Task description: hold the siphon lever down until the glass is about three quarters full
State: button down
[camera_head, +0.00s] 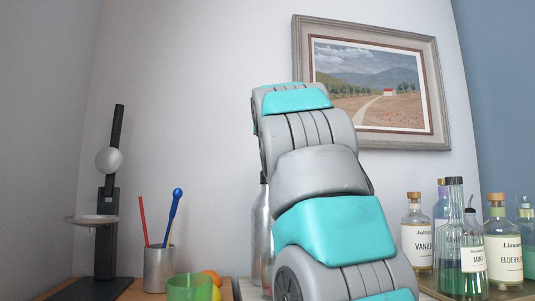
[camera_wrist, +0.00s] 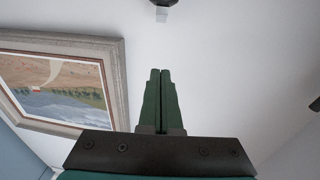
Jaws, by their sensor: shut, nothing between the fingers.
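A silver metal bottle (camera_head: 261,240), which looks like the siphon, stands behind my arm in the head view. My gripper is hidden in the head view.
A metal cup (camera_head: 159,270) with a red and a blue stick stands left. A black stand (camera_head: 105,235) with a pale dish is farther left. Oranges (camera_head: 210,277) lie beside the tumbler. Several bottles (camera_head: 503,245) crowd the right. A framed picture (camera_head: 440,95) hangs behind my arm.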

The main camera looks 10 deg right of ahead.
jog(key=w+p, duration=0.2)
jog(key=w, duration=0.1)
jog(key=w+p, duration=0.1)
jog(key=w, duration=0.2)
jog(key=w+d+p, duration=0.1)
jog(key=w+p, duration=0.1)
jog(key=w, duration=0.1)
jog(key=shift+w+r+p, duration=0.25)
jog(key=shift+r+p, duration=0.05)
jog(key=shift+r, duration=0.1)
jog(key=shift+w+f+b, duration=0.25)
jog(key=shift+f+b, duration=0.2)
jog(key=shift+f, duration=0.15)
jog(key=shift+w+f+b, duration=0.2)
jog(key=shift+f+b, duration=0.25)
jog(key=shift+f, duration=0.1)
jog(key=shift+w+d+f+b, duration=0.1)
jog(key=shift+w+f+b, duration=0.15)
jog(key=shift+f, duration=0.25)
jog(key=shift+w+f+b, duration=0.1)
jog(key=shift+f+b, duration=0.2)
jog(key=shift+f, duration=0.2)
jog(key=shift+r, duration=0.15)
